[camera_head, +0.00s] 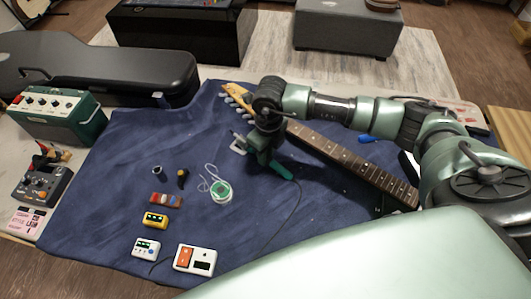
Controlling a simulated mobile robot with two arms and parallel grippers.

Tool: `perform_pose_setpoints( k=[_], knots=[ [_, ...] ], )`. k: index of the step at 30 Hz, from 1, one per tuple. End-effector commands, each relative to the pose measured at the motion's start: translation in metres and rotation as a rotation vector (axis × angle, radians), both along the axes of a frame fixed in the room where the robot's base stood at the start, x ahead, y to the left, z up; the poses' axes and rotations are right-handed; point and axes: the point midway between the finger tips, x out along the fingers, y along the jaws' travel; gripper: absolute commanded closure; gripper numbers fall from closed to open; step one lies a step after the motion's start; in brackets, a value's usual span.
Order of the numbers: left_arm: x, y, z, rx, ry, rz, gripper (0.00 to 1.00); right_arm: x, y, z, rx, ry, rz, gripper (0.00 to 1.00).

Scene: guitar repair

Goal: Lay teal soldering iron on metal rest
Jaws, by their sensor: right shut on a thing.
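The teal soldering iron (282,170) shows by its handle, which sticks out to the lower right of my right gripper (258,152). That gripper is shut on the iron, over the blue cloth. A dark cord runs from the handle toward the front edge. A small silvery piece, which looks like the metal rest (238,143), shows just left of the gripper and is partly hidden by it. I cannot tell whether the iron touches it. The iron's tip is hidden. My left gripper is not in view.
A guitar neck (350,163) lies just right of the gripper. A solder spool (222,192) and several small pedals, one yellow (155,220), lie to the left. A green amplifier (60,114) and black guitar case (110,72) stand farther left. The cloth (110,160) has bare room at left.

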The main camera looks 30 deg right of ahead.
Motion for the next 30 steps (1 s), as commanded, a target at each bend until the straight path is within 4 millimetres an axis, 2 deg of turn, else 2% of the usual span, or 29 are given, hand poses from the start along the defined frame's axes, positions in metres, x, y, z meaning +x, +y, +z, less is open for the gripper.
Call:
perform_pose_setpoints(
  k=[5,6,8,17,20,30],
  knots=[
    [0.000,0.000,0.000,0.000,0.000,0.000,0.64,0.000,0.000,0.000,0.000,-0.001,0.000,1.00],
    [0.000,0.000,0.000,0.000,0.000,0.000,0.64,0.000,0.000,0.000,0.000,-0.001,0.000,0.69],
    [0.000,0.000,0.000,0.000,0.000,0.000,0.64,0.000,0.000,0.000,0.000,0.000,0.000,0.55],
    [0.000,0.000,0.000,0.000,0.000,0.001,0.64,0.000,0.000,0.000,0.000,0.000,0.000,0.55],
    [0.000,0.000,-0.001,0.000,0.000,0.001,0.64,0.000,0.000,0.006,0.001,-0.002,0.001,0.55],
    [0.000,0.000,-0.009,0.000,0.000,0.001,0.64,-0.002,-0.002,0.060,0.001,-0.004,0.001,0.55]
  ],
)
